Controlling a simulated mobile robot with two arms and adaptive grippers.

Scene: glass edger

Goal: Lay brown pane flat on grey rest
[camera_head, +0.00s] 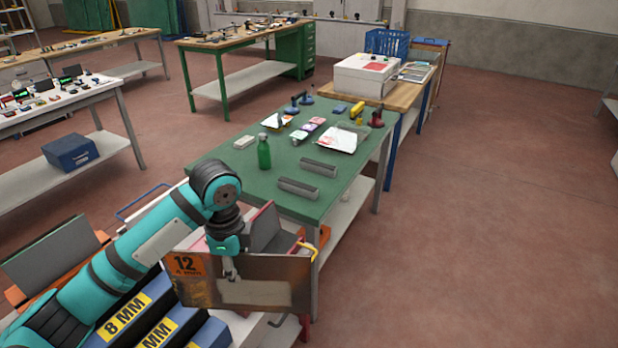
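The brown pane (292,272) stands on edge at the front, beside the racks, facing me. An orange mark reading 12 and MM shows at its upper left; I cannot tell if it is on the pane or behind it. My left gripper (231,268) reaches down over the pane's top edge, one finger lying against its near face; the other finger is hidden. It appears shut on the pane. Two grey bars, which look like the grey rest (298,188), lie parallel and bare on the green table (225,165). My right gripper is not in view.
A green bottle (264,152) stands on the table left of the grey bars. Suction lifters (291,106), papers (340,138) and small items lie farther back. Blue racks marked 8 MM (125,315) are at lower left. A white box (364,75) stands beyond. Floor at right is clear.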

